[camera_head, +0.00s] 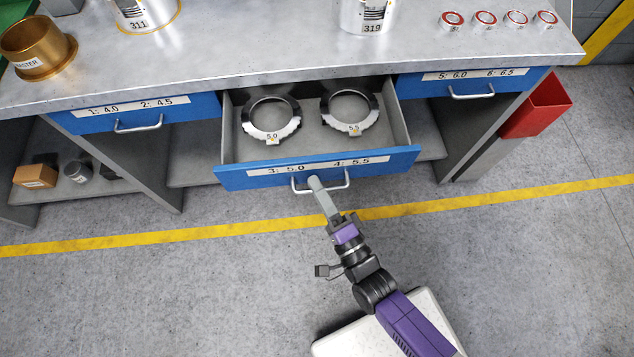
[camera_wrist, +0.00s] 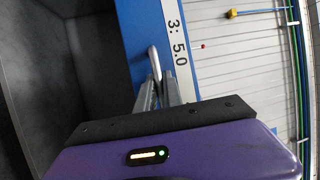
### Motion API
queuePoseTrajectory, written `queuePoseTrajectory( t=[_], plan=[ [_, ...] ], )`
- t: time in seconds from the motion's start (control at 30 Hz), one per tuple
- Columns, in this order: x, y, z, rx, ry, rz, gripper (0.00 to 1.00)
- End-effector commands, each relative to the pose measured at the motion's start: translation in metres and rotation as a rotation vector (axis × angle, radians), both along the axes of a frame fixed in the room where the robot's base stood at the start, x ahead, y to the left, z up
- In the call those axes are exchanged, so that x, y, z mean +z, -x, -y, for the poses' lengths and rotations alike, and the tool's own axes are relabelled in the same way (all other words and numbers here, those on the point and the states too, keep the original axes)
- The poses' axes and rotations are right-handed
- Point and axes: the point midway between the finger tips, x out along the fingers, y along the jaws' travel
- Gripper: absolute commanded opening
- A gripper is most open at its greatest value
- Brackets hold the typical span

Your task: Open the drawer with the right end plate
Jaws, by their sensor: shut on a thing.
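The middle blue drawer (camera_head: 235,178), labelled "3: 5.0 4: 5.5", is pulled out from under the bench. Two ring-shaped end plates lie inside it: the left one (camera_head: 251,131) tagged 5.0 and the right one (camera_head: 330,122) tagged 5.5. My gripper (camera_head: 316,184) is shut on the drawer's metal handle (camera_head: 346,182), a little left of its middle. In the wrist view the fingers (camera_wrist: 158,92) close around the handle (camera_wrist: 153,60) beside the drawer's blue front (camera_wrist: 132,30).
Closed blue drawers stand at the left (camera_head: 85,121) and right (camera_head: 430,88). A red bin (camera_head: 537,108) hangs at the bench's right side. The floor in front is clear.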

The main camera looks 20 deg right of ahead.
Motion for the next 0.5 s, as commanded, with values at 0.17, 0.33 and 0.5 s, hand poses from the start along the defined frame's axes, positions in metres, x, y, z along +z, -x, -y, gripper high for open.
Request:
queuePoseTrajectory(
  t=[0.17,0.33,0.5],
  plan=[
    [-0.0013,0.0002,0.0007,-0.001,0.000,-0.003,0.17],
    [-0.0009,0.0000,0.0005,-0.001,0.000,-0.002,0.32],
    [-0.0005,-0.0001,0.0002,0.000,0.000,-0.001,0.32]
  ],
)
